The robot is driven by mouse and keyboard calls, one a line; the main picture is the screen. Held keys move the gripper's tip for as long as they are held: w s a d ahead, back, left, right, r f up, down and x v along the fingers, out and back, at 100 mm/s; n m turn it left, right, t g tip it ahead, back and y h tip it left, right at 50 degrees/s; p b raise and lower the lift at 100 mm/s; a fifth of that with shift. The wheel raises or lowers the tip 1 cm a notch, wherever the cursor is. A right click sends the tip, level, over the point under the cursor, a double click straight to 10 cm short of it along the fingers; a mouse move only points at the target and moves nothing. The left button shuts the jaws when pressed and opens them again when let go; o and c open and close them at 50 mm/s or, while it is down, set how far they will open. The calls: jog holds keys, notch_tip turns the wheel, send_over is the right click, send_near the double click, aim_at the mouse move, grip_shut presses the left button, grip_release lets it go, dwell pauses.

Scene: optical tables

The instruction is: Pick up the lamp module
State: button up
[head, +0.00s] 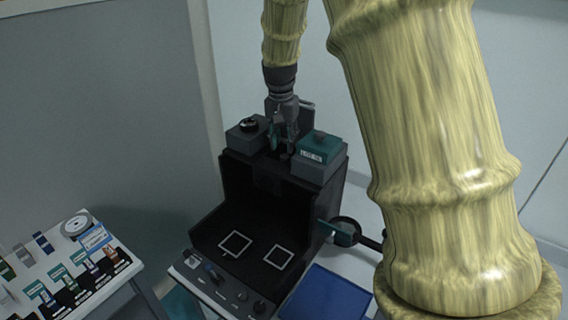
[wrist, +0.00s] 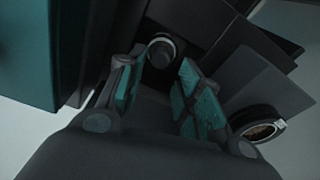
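My gripper (head: 283,140) points down at the top rear of a black open-fronted bench unit, between two boxes. In the wrist view my gripper (wrist: 155,90) is open, its teal finger pads apart. A dark round knob or post (wrist: 161,50) shows between and beyond the fingertips; I cannot tell if they touch it. The right box (head: 320,147) is grey with a teal top and a label too small to read. The left box (head: 247,132) is dark with a round black part on top. I cannot tell for sure which piece is the lamp module.
The black unit (head: 232,190) has two white square outlines inside and a control panel (head: 215,283) in front. A white table (head: 130,265) with small labelled items stands at left. A blue mat (head: 325,295) lies at lower right. My arm hides much of the right side.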

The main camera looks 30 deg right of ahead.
aim_at(285, 155)
jog(key=shift+w+d+f+p, duration=0.15)
jog(key=shift+f+p, duration=0.5)
jog(key=shift+f, duration=0.75)
jog(key=shift+d+f+p, duration=0.1)
jog(key=shift+f+p, duration=0.55)
jog(key=shift+f, duration=0.7)
grip_shut()
